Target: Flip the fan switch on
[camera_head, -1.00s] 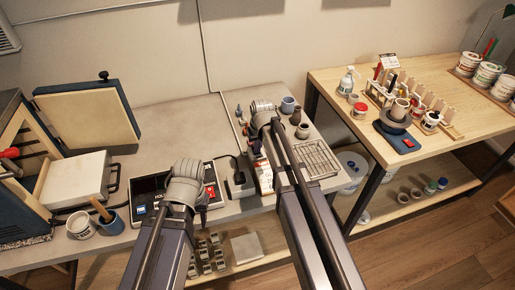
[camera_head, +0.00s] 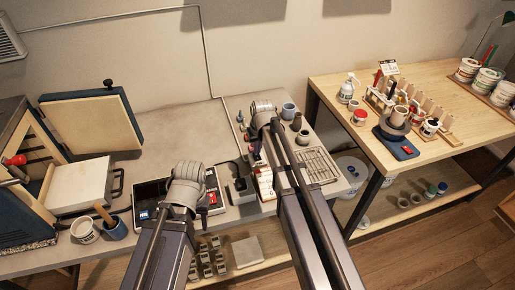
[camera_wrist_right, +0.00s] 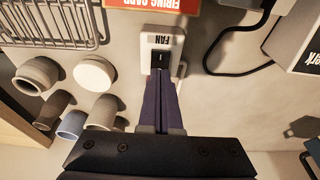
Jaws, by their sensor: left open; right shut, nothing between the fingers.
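The fan switch (camera_wrist_right: 160,50) is a small white box labelled FAN with a black rocker, upper middle in the right wrist view. My right gripper (camera_wrist_right: 163,78) is shut and empty, its fingertips at the rocker's lower edge; I cannot tell whether they touch it. In the head view my right wrist (camera_head: 264,112) is over the back of the grey bench and hides the switch. My left gripper (camera_head: 200,209) is open, mostly hidden behind its own wrist, above the dark control panel (camera_head: 152,190).
A red firing card (camera_wrist_right: 150,5) and a wire rack (camera_wrist_right: 50,22) lie beside the switch. Several small pots (camera_wrist_right: 72,122) stand left of my right gripper. A black cable (camera_wrist_right: 225,60) curves on the right. A kiln (camera_head: 22,225) stands at the bench's left; bare bench lies behind the panel.

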